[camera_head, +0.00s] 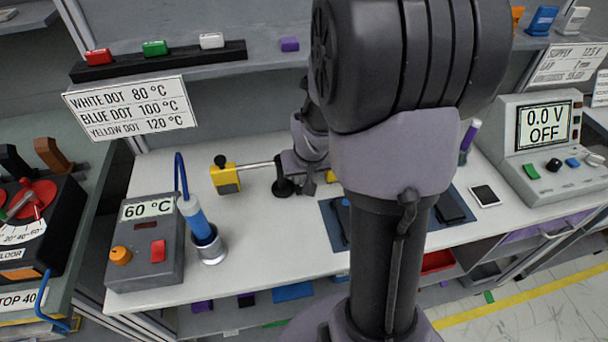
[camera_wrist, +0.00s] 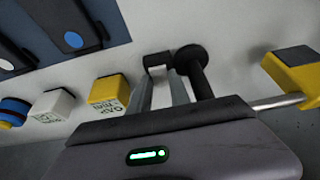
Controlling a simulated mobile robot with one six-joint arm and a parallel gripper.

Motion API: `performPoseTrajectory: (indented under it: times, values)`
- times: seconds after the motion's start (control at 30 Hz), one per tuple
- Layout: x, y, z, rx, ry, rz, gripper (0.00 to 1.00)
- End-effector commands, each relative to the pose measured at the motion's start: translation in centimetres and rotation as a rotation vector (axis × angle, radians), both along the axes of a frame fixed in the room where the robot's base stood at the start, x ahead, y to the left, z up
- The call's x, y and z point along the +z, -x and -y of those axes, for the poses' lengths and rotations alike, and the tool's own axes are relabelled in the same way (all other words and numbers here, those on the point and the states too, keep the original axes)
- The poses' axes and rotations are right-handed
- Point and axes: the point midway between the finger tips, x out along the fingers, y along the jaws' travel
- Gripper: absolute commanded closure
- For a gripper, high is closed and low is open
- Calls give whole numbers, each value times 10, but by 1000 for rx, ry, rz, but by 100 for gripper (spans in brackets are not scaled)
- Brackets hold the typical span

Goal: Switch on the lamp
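I cannot pick out a lamp for certain in either view. A grey supply unit (camera_head: 545,145) stands on the bench at the right, and its display (camera_head: 544,124) reads "0.0 V OFF". My gripper (camera_head: 288,172) is over the middle of the bench, partly behind my arm. In the wrist view my gripper (camera_wrist: 165,75) reaches close to a black post (camera_wrist: 198,80); whether they touch is unclear. A metal rod joins this post to a yellow block with a black top (camera_head: 226,178), also in the wrist view (camera_wrist: 294,70).
A grey heater box (camera_head: 145,240) shows 60 °C, beside a blue probe in a metal cup (camera_head: 209,247). A yellow block (camera_wrist: 109,93) and white block (camera_wrist: 52,105) show in the wrist view.

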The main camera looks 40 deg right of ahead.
Motion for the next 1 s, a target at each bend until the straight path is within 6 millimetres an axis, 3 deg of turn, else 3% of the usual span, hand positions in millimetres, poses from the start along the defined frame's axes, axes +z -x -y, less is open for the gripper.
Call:
performPoseTrajectory:
  times: [0.33, 0.83, 0.87, 0.93, 1.0]
  values:
    - [11, -4, 2, 0, -62, -127, 100]
    - [2, -7, 3, 0, -106, -217, 100]
    - [2, -7, 3, 0, -106, -217, 71]
    - [2, -7, 3, 0, -106, -217, 57]
    - [2, -7, 3, 0, -106, -217, 55]
